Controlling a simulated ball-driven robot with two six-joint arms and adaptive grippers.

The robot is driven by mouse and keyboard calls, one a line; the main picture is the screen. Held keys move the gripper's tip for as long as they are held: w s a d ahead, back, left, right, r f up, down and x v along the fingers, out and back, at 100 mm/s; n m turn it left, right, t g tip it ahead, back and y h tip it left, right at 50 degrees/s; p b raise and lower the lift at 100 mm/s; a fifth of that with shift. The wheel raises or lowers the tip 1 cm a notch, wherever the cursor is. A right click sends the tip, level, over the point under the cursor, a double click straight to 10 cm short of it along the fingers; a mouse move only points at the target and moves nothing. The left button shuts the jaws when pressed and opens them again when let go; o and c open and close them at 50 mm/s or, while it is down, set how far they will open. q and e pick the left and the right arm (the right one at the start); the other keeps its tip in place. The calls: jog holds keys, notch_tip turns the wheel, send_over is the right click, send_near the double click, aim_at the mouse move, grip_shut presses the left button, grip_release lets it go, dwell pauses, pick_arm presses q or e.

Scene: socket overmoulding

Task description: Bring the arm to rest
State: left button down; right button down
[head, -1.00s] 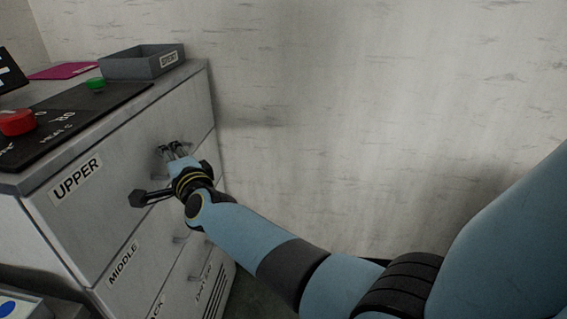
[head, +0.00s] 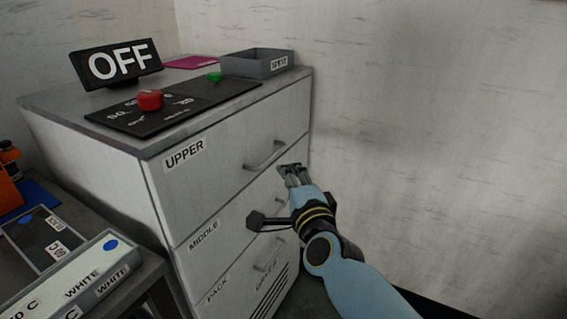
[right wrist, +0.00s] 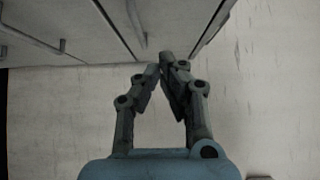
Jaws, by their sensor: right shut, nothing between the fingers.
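My right gripper (head: 291,172) is beside the right end of the drawer cabinet's front, just below and right of the upper drawer's handle (head: 264,155). It is shut and empty and appears apart from the handle. In the right wrist view its two fingers (right wrist: 161,66) come together at the tips, with the cabinet front above them and the wall beyond. My right arm comes in from the lower right. The upper drawer (head: 225,165) appears shut. My left gripper is not in view.
On the cabinet top are an OFF sign (head: 119,63), a black panel with a red button (head: 150,99) and green button (head: 214,76), and a grey tray (head: 257,65). Labelled boxes (head: 85,277) stand on a bench at lower left. The wall (head: 440,120) bounds the right side.

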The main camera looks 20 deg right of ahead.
jog(key=s+d+f+n+g+y, duration=0.1)
jog(key=s+f+n+g, duration=0.2)
jog(key=s+f, duration=0.55)
jog(key=s+d+f+n+g, duration=0.15)
jog(key=s+f, duration=0.35)
jog(key=f, duration=0.6)
jog(key=s+f+n+g+y, duration=0.1)
jog(key=s+f+n+g, duration=0.25)
jog(key=s+f, duration=0.5)
jog(key=s+d+f+n+g, duration=0.2)
jog(key=s+f+n+g, duration=0.1)
jog(key=s, duration=0.7)
jog(key=s+d+f+n+g, duration=0.2)
jog(key=s+f+n+g, duration=0.1)
jog(key=s+f, duration=0.5)
jog(key=s+d+f+n+g, duration=0.2)
jog(key=s+f+n, duration=0.3)
jog(key=s, duration=0.8)
jog(key=shift+d+f+n+g+h, duration=0.3)
jog(key=shift+d+f+g, duration=0.05)
jog(key=shift+f+g, duration=0.15)
jog(key=shift+s, duration=0.1)
